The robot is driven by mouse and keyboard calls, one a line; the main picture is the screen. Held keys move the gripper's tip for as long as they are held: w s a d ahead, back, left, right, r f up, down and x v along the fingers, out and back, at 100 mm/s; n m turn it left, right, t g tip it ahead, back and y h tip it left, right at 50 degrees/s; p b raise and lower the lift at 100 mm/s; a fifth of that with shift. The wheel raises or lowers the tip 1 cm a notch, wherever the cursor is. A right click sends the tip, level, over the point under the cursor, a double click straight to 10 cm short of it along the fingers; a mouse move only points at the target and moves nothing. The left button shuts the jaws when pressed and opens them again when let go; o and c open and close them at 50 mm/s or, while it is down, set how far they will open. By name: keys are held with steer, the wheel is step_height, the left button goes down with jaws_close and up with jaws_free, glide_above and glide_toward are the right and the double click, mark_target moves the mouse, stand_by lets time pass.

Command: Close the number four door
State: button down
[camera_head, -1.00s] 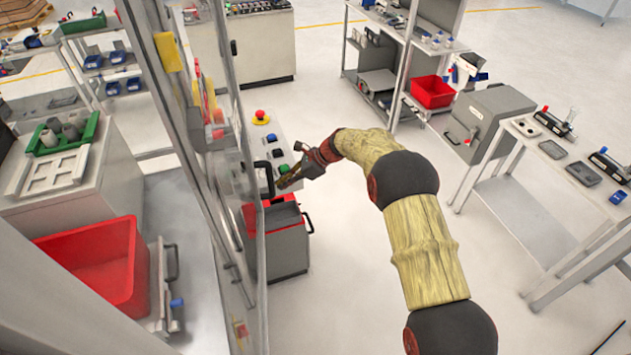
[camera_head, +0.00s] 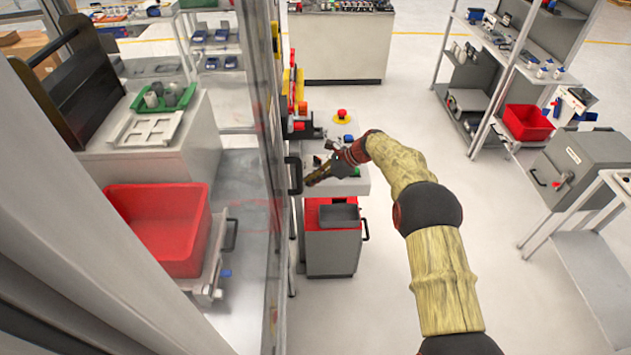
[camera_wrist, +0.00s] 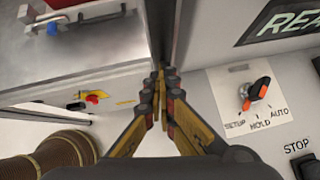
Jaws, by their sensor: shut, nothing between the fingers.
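A tall clear door panel (camera_head: 268,130) in a metal frame stands left of centre in the head view, seen nearly edge-on. A black handle (camera_head: 293,176) is on its right edge. No number four can be read on it. My gripper (camera_head: 309,183) is just right of the handle, pointing left. I cannot tell whether it touches the handle. In the wrist view my gripper (camera_wrist: 161,80) has its fingers together with nothing between them. Their tips are in front of a dark upright bar (camera_wrist: 166,28), which may be the door edge or handle.
A control panel with a mode knob (camera_wrist: 255,94) lies right of the fingers in the wrist view. A grey-red bin cart (camera_head: 333,240) stands below my gripper. A red tub (camera_head: 160,225) is behind the clear panel. Open floor lies to the right, before a grey cabinet (camera_head: 580,165).

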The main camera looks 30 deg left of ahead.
steer(key=shift+s+a+r, duration=0.3)
steer(key=shift+a, duration=0.2)
steer(key=shift+w+d, duration=0.15)
steer(key=shift+d, duration=0.2)
steer(key=w+d+r, duration=0.4)
steer(key=d+r, duration=0.2)
steer(key=d, duration=0.4)
steer(key=shift+d+r, duration=0.25)
steer(key=shift+d, duration=0.1)
